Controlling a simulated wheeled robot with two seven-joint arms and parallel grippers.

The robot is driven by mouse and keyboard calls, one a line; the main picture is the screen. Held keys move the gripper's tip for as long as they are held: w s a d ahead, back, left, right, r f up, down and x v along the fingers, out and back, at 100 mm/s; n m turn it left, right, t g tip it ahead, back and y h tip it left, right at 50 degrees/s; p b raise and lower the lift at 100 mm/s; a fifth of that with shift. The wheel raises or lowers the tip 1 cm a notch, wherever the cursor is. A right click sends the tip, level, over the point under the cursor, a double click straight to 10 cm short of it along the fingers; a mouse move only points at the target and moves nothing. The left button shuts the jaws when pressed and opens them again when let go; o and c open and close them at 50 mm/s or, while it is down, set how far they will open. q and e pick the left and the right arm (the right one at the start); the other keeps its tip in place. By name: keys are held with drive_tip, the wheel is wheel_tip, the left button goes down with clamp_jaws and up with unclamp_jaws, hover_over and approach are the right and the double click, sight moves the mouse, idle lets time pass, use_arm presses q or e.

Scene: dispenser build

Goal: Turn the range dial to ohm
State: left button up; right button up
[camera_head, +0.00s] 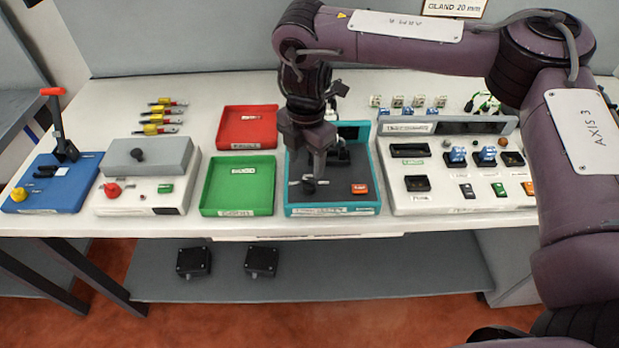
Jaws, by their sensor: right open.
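The teal-rimmed station (288,209) stands at the front middle of the white table, with a dark grey top. A small black knob (308,187), which looks like the range dial, sits on its left part, with a light mark beside it. My right gripper (317,172) points down over this station, close above the knob; I cannot tell whether it touches it. It is open and holds nothing that I can see. The dial's markings are too small to read. My left gripper is not in view.
An orange button (360,189) is on the station's right. A green tray (239,186) and a red tray (247,127) lie to the left. A grey-white panel (456,203) with switches stands to the right. A red-knobbed box (150,176) and a blue lever base (52,184) stand further left.

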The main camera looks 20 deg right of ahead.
sight(309, 181)
drive_tip(key=shift+d+r, duration=0.1)
drive_tip(key=shift+d, duration=0.35)
wheel_tip(309, 181, down, 7)
drive_tip(key=shift+f+b, duration=0.2)
drive_tip(key=shift+b, duration=0.1)
drive_tip(key=shift+w, duration=0.1)
drive_tip(key=c, duration=1)
drive_tip(key=shift+o, duration=0.2)
